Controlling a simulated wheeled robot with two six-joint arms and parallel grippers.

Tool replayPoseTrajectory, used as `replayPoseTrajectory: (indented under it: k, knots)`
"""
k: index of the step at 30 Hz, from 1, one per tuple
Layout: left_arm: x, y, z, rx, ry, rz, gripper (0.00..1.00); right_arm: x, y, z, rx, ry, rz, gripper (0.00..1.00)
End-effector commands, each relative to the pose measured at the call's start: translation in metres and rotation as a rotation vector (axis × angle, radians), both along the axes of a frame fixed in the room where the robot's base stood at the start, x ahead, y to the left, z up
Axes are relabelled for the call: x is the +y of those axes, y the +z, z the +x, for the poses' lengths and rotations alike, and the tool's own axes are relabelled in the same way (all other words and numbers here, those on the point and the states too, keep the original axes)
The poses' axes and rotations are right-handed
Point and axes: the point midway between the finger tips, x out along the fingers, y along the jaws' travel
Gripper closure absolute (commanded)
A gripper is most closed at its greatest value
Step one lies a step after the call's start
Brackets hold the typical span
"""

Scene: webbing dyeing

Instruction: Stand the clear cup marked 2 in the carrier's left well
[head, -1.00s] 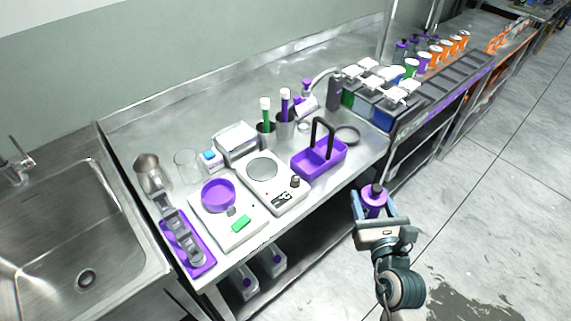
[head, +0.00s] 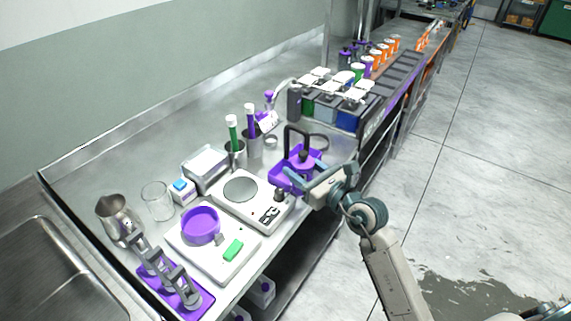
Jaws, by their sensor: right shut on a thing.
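The carrier (head: 281,178) is a purple two-part tray with a black upright handle, near the table's front edge. My right gripper (head: 310,174) is shut on a purple piece with a dark knob on top (head: 304,158). It is at the carrier's right part, beside the handle; I cannot tell whether the piece is above the well or inside it. No clear wall or mark 2 shows on the held piece. A clear glass cup (head: 158,201) stands at the left of the table; no mark is readable on it. My left gripper is not in view.
A hotplate (head: 262,212) and a white device with a purple dish (head: 201,226) are left of the carrier. Behind stand metal cups with green (head: 233,135) and purple (head: 250,122) tubes. Lidded dye baths (head: 352,112) are at the right. A sink lies left.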

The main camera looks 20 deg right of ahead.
Motion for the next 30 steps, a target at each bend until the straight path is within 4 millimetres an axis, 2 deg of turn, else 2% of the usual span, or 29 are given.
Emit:
replayPoseTrajectory:
  k: [1,6,15,18,21,30]
  knots:
    - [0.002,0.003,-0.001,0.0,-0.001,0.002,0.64,0.003,0.002,0.015,-0.001,-0.001,0.005,0.77]
    - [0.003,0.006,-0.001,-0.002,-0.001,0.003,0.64,0.011,-0.003,0.053,-0.001,0.0,0.002,0.77]
    - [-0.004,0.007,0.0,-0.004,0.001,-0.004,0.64,0.017,-0.007,0.083,-0.001,0.0,0.0,0.77]
    - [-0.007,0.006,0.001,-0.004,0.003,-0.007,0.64,0.017,-0.027,0.081,0.004,0.0,0.0,0.77]
    - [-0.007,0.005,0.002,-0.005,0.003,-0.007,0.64,0.017,-0.039,0.081,0.002,0.0,0.0,0.77]
    - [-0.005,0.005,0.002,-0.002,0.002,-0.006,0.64,0.017,-0.043,0.081,-0.002,-0.001,-0.001,0.77]
